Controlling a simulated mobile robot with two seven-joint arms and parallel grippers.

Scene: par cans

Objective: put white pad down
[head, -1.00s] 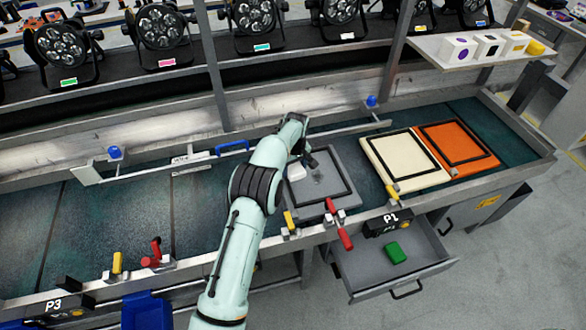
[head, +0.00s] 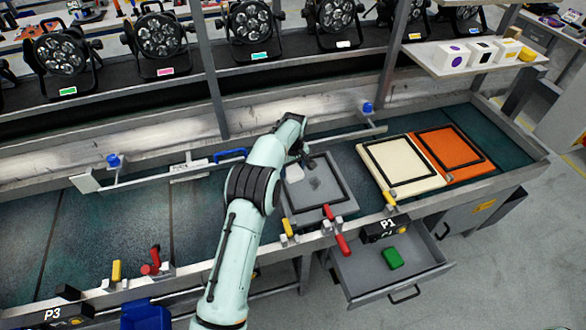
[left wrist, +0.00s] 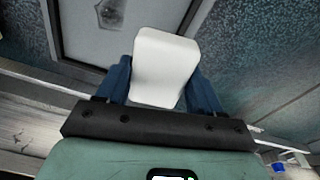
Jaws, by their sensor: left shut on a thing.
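The white pad (head: 294,173) shows beside my left gripper (head: 299,163) in the head view, over the left part of a grey panel with a dark square frame (head: 336,203). In the left wrist view the white pad (left wrist: 165,62) sits between the two blue fingers of my left gripper (left wrist: 165,82), which are shut on it. The grey panel (left wrist: 82,32) lies below and to the left there, with a dark patch (left wrist: 112,14) on it. I cannot tell whether the pad touches the panel. My right gripper is not in view.
A cream panel (head: 385,180) and an orange panel (head: 468,165) lie to the right. Red-handled (head: 342,243) and yellow-handled (head: 288,228) clamps line the front edge. An open drawer (head: 360,275) holds a green block (head: 392,258). The bench at left is mostly clear.

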